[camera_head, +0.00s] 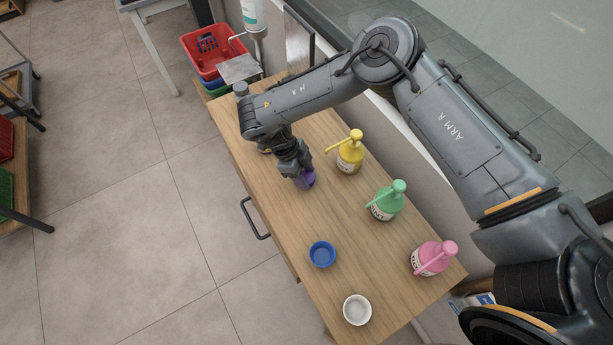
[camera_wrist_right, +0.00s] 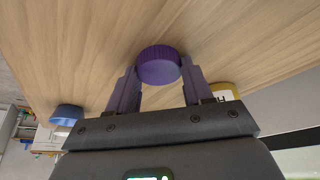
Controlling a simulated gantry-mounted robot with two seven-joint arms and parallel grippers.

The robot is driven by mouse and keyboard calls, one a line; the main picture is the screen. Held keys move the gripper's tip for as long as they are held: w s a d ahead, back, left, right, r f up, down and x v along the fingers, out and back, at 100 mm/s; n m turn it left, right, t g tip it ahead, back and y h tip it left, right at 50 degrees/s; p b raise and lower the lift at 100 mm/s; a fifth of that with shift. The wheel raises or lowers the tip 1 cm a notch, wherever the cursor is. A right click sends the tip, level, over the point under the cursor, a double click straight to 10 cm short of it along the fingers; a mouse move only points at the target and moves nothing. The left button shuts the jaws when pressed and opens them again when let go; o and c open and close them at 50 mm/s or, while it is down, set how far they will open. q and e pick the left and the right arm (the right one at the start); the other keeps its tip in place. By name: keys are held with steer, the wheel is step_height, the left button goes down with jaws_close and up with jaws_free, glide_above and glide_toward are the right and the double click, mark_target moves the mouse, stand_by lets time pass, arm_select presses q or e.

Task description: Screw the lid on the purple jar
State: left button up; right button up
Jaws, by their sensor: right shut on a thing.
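My right gripper (camera_head: 302,179) is over the counter, left of the yellow pump bottle, pointing down. It also shows in the right wrist view (camera_wrist_right: 158,80), where its two fingers are shut on a round purple piece with a ribbed side, which looks like the purple lid (camera_wrist_right: 158,66). In the head view only a small purple patch (camera_head: 307,180) shows at the fingertips. I cannot tell whether the purple jar is under or behind this piece. My left gripper is not in view.
On the wooden counter (camera_head: 290,222) stand a yellow pump bottle (camera_head: 349,156), a green one (camera_head: 384,205) and a pink one (camera_head: 428,261). A blue round container (camera_head: 322,254) and a white one (camera_head: 357,310) are nearer the front. A red basket (camera_head: 205,52) stands beyond the far end.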

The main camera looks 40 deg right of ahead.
mark_target(305, 176)
steer(key=shift+r, duration=0.15)
step_height(305, 176, up, 10)
stand_by(0.6)
